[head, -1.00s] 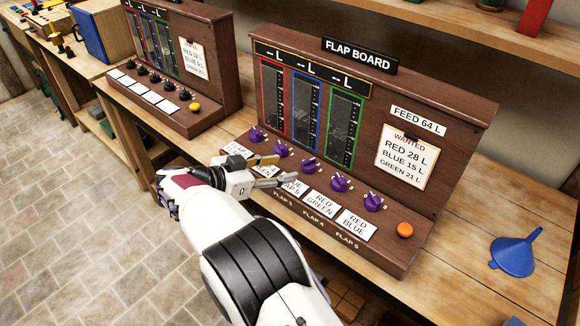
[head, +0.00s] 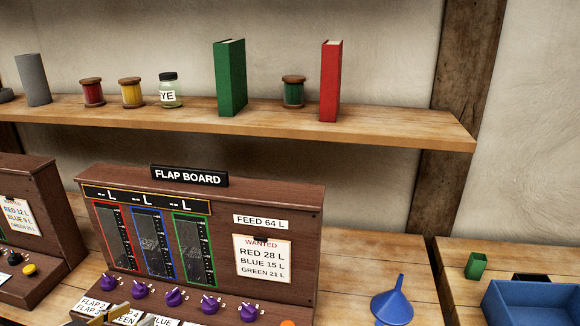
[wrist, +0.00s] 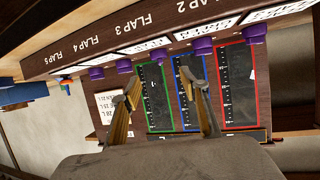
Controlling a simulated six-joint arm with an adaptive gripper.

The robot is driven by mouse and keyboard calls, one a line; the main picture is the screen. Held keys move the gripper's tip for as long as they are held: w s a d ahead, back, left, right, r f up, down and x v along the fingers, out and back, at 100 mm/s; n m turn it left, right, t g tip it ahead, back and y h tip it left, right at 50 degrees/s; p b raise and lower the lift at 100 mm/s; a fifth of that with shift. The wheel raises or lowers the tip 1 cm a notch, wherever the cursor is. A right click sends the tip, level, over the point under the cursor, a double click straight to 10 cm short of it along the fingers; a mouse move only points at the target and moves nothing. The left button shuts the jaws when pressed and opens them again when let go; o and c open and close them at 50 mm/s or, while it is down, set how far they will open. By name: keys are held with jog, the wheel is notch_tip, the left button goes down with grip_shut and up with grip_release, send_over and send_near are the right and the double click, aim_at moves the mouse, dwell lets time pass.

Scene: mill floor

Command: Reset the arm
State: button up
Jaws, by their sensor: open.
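The flap board (head: 130,180) is a brown wooden panel with red-, blue- and green-framed gauges and blank "-- L" readouts above them. A wanted note (head: 262,260) reads RED 28 L, BLUE 15 L, GREEN 21 L; a label above says FEED 64 L. Several purple knobs (head: 174,297) line the board's lower ledge. An orange button (head: 288,323) is cut off at the bottom edge. My gripper (head: 118,317) barely shows at the bottom edge, in front of the ledge. In the wrist view my gripper (wrist: 165,75) has its fingers apart and empty, over the gauges.
A shelf (head: 300,127) above holds a green book (head: 230,78), a red book (head: 330,82), thread spools and a jar (head: 168,90). A blue funnel (head: 393,303) stands right of the board; a blue bin (head: 530,305) sits farther right. Another board (head: 35,210) stands left.

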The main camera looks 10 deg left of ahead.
jog(key=w+a+r+n+y, duration=0.2)
jog(key=w+r+y, duration=0.35)
jog(key=r, duration=0.55)
jog(key=w+a+r+n+y, duration=0.2)
jog(key=w+r+y, duration=0.35)
jog(key=r, duration=0.45)
jog(key=w+d+r+n+g+y, duration=0.1)
jog(key=d+r, duration=0.4)
jog(key=d, duration=0.4)
jog(key=w+d+r+n+g, duration=0.15)
jog(key=d+r, duration=0.25)
jog(key=d, duration=0.5)
jog(key=s+d+f+g+h, duration=0.15)
jog(key=s+d, duration=0.25)
jog(key=d, duration=0.9)
jog(key=s+d+f+h, duration=0.25)
jog(key=s+d, duration=0.25)
jog(key=d, duration=0.7)
jog(key=s+d+f+m+g+h, duration=0.2)
jog(key=s+d+f, duration=0.4)
jog(key=s+d, duration=0.3)
jog(key=s+d+f+m+g+h, duration=0.1)
jog(key=s+d+f+m+h, duration=0.1)
jog(key=s+d+f, duration=0.4)
jog(key=s+d+h, duration=0.1)
jog(key=s+d, duration=0.3)
jog(key=d, duration=0.2)
jog(key=shift+d+f+g, duration=0.25)
jog(key=shift+d+g, duration=0.15)
